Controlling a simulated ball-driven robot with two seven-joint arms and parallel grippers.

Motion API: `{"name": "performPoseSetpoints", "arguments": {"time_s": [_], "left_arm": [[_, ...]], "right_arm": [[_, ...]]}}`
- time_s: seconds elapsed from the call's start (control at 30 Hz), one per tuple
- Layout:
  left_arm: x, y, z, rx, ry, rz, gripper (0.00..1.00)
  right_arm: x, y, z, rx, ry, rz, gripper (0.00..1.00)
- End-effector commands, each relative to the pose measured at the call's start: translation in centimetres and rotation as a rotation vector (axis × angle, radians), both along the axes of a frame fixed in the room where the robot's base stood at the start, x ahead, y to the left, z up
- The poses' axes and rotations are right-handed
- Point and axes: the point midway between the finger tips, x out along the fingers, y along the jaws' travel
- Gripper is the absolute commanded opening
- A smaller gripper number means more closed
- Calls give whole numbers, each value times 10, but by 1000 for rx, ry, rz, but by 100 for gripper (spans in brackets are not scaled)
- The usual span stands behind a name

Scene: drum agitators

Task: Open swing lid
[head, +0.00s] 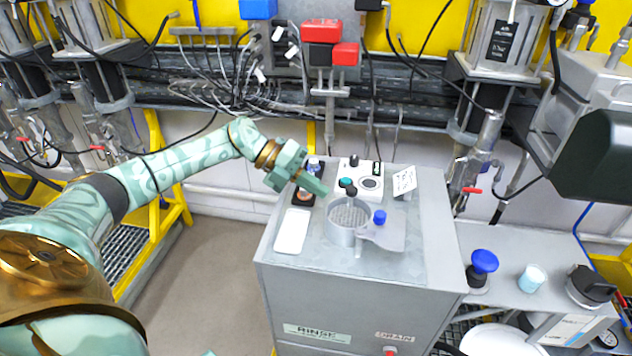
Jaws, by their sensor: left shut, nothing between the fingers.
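The swing lid (390,238) is a flat grey plate with a blue knob (379,216), on top of the grey rinse cabinet (275,262). It lies at the front right of a round metal cup (342,237) with a perforated inside. Most of the cup's mouth shows uncovered; the lid overlaps at most its right edge. My left gripper (322,189) is shut and empty, behind and to the left of the cup, apart from the lid and knob. A dark knob with a teal top (347,185) stands by the cup's back rim. My right gripper is out of view.
A white rectangular plate (292,231) lies left of the cup. A white control box (370,182) and a small sign (404,181) stand behind it. Right of the cabinet are a blue knob (484,261) and a small cup (532,278). The cabinet's front top is clear.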

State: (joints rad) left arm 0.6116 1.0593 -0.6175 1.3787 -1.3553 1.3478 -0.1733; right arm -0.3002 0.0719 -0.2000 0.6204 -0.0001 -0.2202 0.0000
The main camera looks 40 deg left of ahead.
Motion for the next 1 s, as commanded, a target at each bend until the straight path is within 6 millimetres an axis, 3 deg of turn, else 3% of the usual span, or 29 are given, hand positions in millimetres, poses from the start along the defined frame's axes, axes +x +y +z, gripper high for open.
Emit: {"name": "performPoseSetpoints", "arguments": {"time_s": [0.3,0.5,1.0], "left_arm": [[21,-56,-30,-2,-3,-2,0],[30,-80,-29,1,-6,-2,0],[33,-86,-31,3,-5,-3,0]], "right_arm": [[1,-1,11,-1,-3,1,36],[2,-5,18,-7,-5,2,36],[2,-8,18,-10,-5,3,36]]}}
